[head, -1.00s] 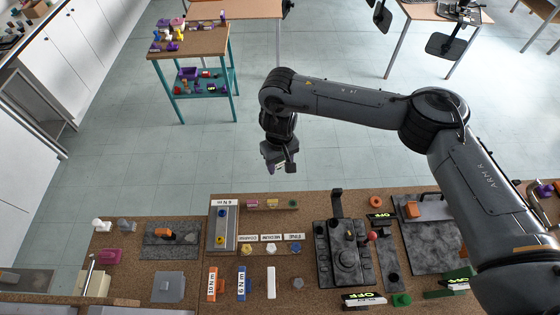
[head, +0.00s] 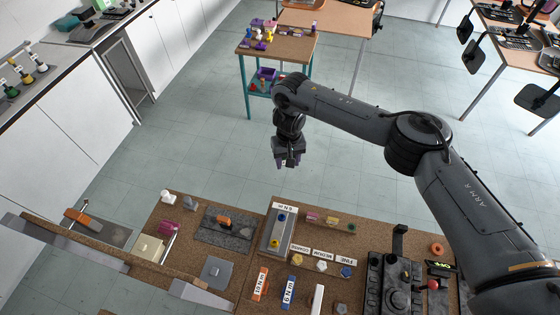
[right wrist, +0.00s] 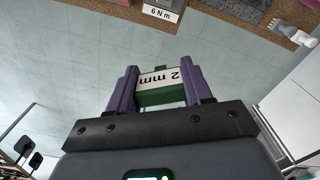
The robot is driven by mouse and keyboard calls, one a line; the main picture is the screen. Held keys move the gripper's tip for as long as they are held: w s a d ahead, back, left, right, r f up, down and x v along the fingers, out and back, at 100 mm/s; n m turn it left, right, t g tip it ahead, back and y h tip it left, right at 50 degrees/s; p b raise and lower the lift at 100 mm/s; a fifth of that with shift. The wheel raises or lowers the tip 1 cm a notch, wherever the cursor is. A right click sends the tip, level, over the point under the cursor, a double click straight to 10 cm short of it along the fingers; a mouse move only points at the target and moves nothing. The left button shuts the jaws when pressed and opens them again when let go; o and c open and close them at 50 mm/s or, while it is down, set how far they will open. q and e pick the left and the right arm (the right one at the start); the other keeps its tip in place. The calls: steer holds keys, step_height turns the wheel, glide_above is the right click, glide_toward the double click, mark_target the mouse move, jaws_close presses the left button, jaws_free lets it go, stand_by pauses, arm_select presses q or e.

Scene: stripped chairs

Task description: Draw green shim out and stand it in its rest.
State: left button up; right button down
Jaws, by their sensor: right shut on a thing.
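My right gripper (head: 287,163) hangs over the floor beyond the bench's far edge in the head view. In the right wrist view its purple fingers (right wrist: 161,85) are shut on the green shim (right wrist: 142,98), a green piece with a white label reading "2 mm". The shim is held clear of any surface. In the head view I cannot make out the shim at the gripper. A low rack (head: 330,222) with pink, yellow and green marks lies near the bench's far edge, right of the gripper; I cannot tell whether it is the shim's rest. My left gripper is not in view.
The cork-topped bench (head: 180,245) carries a "6 N m" block (head: 280,232), an orange tool on a dark mat (head: 225,235), a grey box (head: 215,270) and a black control panel (head: 390,285). A teal-legged table (head: 290,48) stands farther back. The floor between is clear.

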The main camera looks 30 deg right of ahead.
steer(key=s+d+f+m+b, duration=0.2)
steer(key=s+d+f+m, duration=0.1)
steer(key=s+d+f, duration=0.7)
steer(key=s+d+f+m+b, duration=0.2)
steer(key=s+d+f+m, duration=0.1)
steer(key=s+d+f, duration=0.7)
step_height(320, 180, down, 5)
steer(key=shift+s+r, duration=0.1)
steer(key=shift+s, duration=0.45)
steer(key=shift+d, duration=0.1)
steer(key=shift+f+b, duration=1.1)
steer(key=shift+f, duration=1.75)
